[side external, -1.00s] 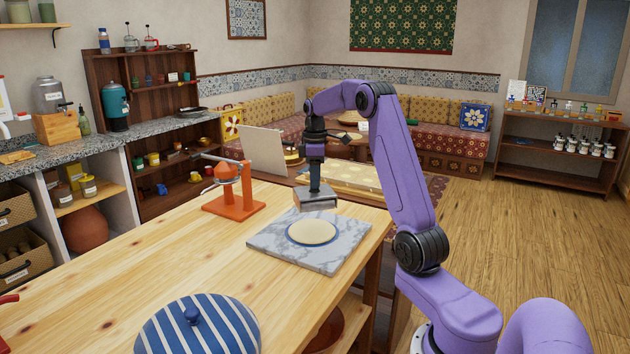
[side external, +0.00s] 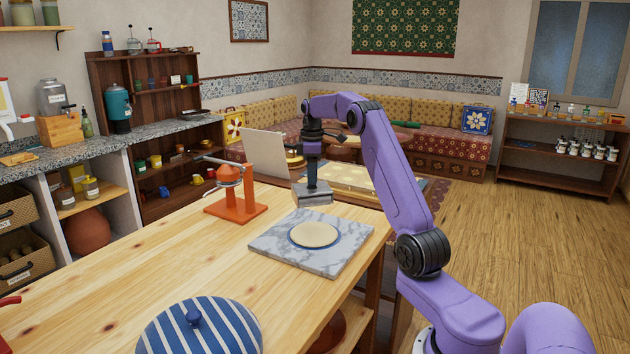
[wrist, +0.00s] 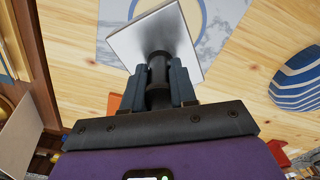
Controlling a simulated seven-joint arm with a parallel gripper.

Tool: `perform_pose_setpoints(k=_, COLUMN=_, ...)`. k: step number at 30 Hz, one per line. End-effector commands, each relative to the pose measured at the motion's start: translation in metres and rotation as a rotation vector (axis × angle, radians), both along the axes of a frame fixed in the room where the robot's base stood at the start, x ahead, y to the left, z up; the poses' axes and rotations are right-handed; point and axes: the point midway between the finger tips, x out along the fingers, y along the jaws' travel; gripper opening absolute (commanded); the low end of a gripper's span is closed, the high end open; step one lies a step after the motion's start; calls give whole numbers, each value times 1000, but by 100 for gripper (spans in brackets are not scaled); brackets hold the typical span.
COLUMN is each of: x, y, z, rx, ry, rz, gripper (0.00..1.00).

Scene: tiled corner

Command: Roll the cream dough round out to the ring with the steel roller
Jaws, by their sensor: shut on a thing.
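The cream dough round (side external: 315,235) lies flat on a grey-veined marble slab (side external: 275,250). The blue ring (side external: 315,247) shows as a thin band close around the dough. My gripper (side external: 312,184) is shut on the dark handle of the steel roller (side external: 314,194), which looks like a flat-faced metal block. It hangs beyond the dough, near the slab's far edge, apart from the dough. In the wrist view my gripper (wrist: 158,85) holds the roller's handle, and its square steel face (wrist: 155,38) hides most of the dough. A sliver of the ring (wrist: 196,12) shows past it.
An orange stand (side external: 236,195) with a lever stands left of the slab. A blue-and-white striped lidded dish (side external: 200,328) sits at the near edge. The wooden table (side external: 130,270) is clear between them.

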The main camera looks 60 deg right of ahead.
Motion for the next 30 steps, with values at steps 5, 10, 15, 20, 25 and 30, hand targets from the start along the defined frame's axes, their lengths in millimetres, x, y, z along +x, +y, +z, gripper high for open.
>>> perform_pose_setpoints(k=5, x=8, y=-9, z=-1, rx=-2, ry=-2, rz=0, gripper=0)
perform_pose_setpoints(k=10, x=9, y=-11, z=-5, rx=-1, ry=-1, rz=0, gripper=0)
perform_pose_setpoints(k=15, x=9, y=-11, z=-16, rx=0, ry=0, rz=0, gripper=0)
perform_pose_setpoints(k=20, x=9, y=-11, z=-27, rx=0, ry=0, rz=-1, gripper=0)
perform_pose_setpoints(k=25, x=9, y=-11, z=-39, rx=-1, ry=-1, rz=-1, gripper=0)
perform_pose_setpoints(k=30, x=9, y=-11, z=-51, rx=-1, ry=-1, rz=-1, gripper=0)
